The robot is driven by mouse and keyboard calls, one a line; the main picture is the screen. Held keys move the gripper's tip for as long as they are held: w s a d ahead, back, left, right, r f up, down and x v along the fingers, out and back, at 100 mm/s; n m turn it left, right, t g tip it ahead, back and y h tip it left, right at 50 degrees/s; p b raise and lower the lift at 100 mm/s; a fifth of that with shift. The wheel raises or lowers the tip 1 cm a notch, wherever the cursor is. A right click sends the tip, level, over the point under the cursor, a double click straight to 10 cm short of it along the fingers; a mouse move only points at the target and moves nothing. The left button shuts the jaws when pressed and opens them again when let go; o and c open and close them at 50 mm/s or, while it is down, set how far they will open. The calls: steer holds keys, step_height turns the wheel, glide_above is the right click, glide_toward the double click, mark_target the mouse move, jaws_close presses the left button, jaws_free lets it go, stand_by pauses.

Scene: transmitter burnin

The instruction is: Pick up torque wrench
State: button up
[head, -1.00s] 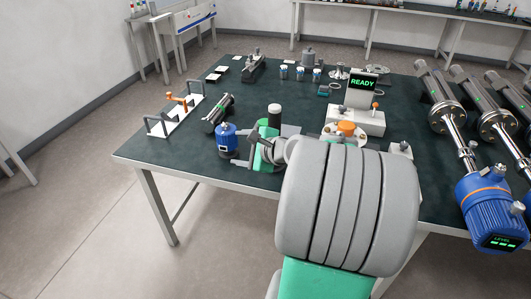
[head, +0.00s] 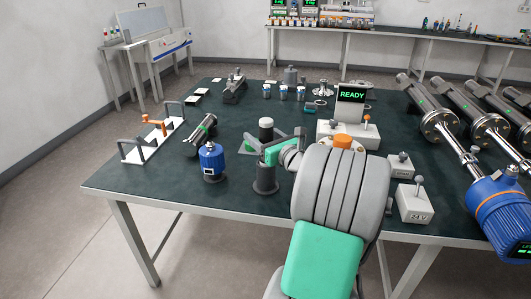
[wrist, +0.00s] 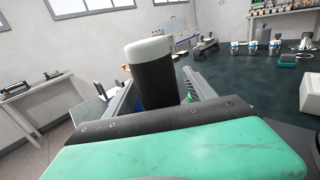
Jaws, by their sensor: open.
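The torque wrench is most likely the orange-handled tool (head: 157,122) on a white stand with grey uprights (head: 136,150), at the table's left edge in the head view. Its shape is too small to tell for sure. My gripper (wrist: 158,76) is open in the wrist view, with its two grey fingers apart. A black cylinder with a pale top (wrist: 152,75) fills the view between them and hides much beyond. I cannot tell if it is part of me. In the head view my gripper is partly hidden by my arm, over the table's near half, right of the stand and apart from it.
A READY display unit (head: 351,95), small grey blocks (head: 415,205) and large blue-ended transmitters (head: 495,205) are on the right. The table's front left is clear.

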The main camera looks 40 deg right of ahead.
steer(key=shift+w, duration=0.3)
jaws_close()
steer(key=shift+r, duration=0.15)
stand_by(0.3)
